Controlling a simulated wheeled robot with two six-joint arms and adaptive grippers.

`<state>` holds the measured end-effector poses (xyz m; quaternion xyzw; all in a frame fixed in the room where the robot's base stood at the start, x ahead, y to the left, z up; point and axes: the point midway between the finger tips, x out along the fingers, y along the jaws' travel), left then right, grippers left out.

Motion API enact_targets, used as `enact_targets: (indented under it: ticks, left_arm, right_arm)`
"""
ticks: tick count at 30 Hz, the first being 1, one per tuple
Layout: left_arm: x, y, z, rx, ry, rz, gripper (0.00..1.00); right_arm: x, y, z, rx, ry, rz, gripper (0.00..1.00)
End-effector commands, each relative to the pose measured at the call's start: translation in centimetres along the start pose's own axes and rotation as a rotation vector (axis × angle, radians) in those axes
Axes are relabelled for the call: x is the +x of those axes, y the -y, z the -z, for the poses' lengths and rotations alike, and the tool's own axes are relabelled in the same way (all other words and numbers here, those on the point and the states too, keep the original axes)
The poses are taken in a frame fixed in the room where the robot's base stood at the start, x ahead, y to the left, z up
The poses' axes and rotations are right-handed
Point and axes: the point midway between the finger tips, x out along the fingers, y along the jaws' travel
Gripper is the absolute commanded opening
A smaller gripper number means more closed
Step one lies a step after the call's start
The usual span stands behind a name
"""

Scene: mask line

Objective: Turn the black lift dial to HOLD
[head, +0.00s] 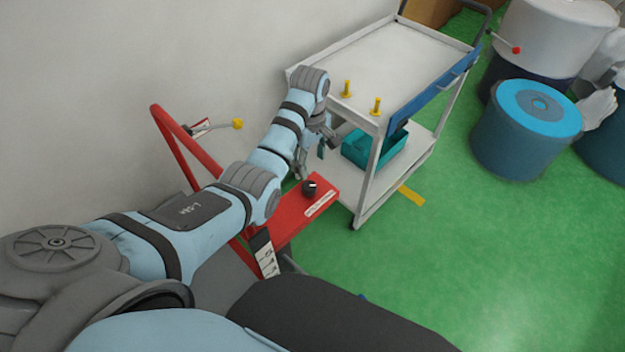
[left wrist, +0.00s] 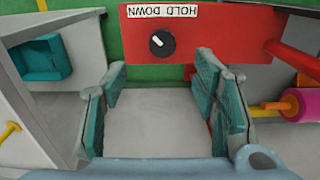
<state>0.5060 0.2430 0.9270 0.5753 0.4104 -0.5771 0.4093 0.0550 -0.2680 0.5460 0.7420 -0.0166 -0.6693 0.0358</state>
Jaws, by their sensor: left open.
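The black lift dial (head: 309,188) sits on a red panel (head: 291,213) beside a white label. In the left wrist view the dial (left wrist: 161,43) is round and black with a white mark pointing to the upper left. The label (left wrist: 162,11) appears upside down there and reads HOLD DOWN, with DOWN on the left. My left gripper (head: 320,147) is above and beyond the panel in the head view. In the left wrist view its teal-padded fingers (left wrist: 161,72) are spread apart and empty, with the dial beyond the gap between them. My right gripper is not in view.
A white cart (head: 385,62) with yellow pegs and a teal bin (head: 375,148) stands close behind the panel. A red frame (head: 170,135) and the wall are at left. Blue drums (head: 525,135) stand at right. Green floor (head: 440,240) is clear between.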

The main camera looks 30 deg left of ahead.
Motion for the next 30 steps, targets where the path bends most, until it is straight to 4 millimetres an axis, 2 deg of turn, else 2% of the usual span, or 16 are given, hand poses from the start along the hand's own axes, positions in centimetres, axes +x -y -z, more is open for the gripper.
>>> enact_targets:
  ticks: [1, 3, 9, 13, 21, 30]
  left_arm:
    - [1.8, 0.2, 0.1, -0.003, 0.001, 0.004, 0.54]
    - [4.1, 0.3, 0.1, -0.004, 0.001, 0.004, 0.54]
    - [9.0, 0.2, 0.1, -0.002, 0.0, 0.001, 0.54]
    - [10.4, 0.1, 0.1, 0.0, -0.001, 0.001, 0.54]
    - [10.5, 0.0, 0.1, 0.001, -0.002, -0.002, 0.54]
    - [10.5, 0.0, 0.0, 0.001, -0.001, -0.001, 0.06]
  right_arm:
    - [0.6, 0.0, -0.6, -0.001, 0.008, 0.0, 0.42]
    - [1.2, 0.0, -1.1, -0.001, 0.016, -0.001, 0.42]
    - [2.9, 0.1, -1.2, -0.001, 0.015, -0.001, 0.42]
    - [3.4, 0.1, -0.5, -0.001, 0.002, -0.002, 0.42]
    - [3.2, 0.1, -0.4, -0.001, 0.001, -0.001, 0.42]
    - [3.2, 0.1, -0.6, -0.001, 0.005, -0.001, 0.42]
